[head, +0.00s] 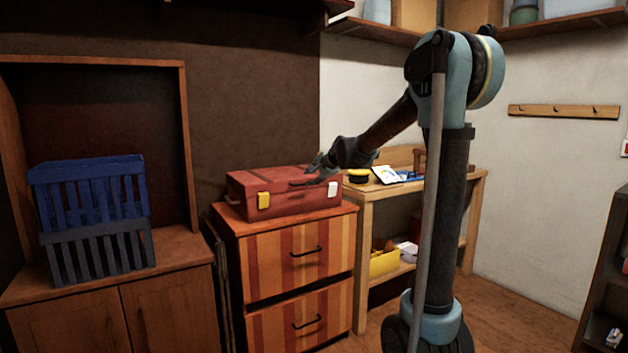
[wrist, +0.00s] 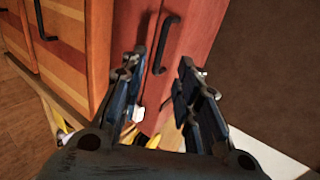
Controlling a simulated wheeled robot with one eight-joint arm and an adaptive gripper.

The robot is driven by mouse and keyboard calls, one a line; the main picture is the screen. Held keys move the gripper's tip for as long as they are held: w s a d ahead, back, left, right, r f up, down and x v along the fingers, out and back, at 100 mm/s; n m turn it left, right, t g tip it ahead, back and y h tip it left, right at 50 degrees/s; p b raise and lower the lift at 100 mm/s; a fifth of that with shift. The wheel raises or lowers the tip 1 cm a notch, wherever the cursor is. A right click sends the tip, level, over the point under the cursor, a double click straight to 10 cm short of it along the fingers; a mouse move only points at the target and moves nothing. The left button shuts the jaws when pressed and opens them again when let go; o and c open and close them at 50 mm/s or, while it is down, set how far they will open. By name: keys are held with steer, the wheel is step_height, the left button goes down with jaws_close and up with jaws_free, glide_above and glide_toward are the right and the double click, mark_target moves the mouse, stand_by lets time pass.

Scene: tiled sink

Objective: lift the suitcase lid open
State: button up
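The red suitcase (head: 290,203) lies shut on top of the striped drawer cabinet. Its front has a yellow latch (head: 264,201), a dark handle (head: 303,183) and a white latch (head: 332,188). My gripper (head: 319,166) is over the right part of the suitcase, near the lid's front edge. In the wrist view my gripper (wrist: 160,72) is open, with nothing held between its fingers. The suitcase (wrist: 190,28) and its handle (wrist: 163,45) show beyond the fingers there. The white latch (wrist: 138,113) is beside the left finger. I cannot tell whether a finger touches the suitcase.
The drawer cabinet (head: 277,257) stands beside a wooden workbench (head: 360,200) on the right. A yellow bin (head: 384,262) sits on the bench's lower shelf. Blue and grey crates (head: 100,190) are stacked on the left cabinet. A dark wall rises behind the suitcase.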

mark_target(303, 184)
steer(key=shift+x, duration=5.35)
jaws_close()
steer(key=shift+s, duration=0.1)
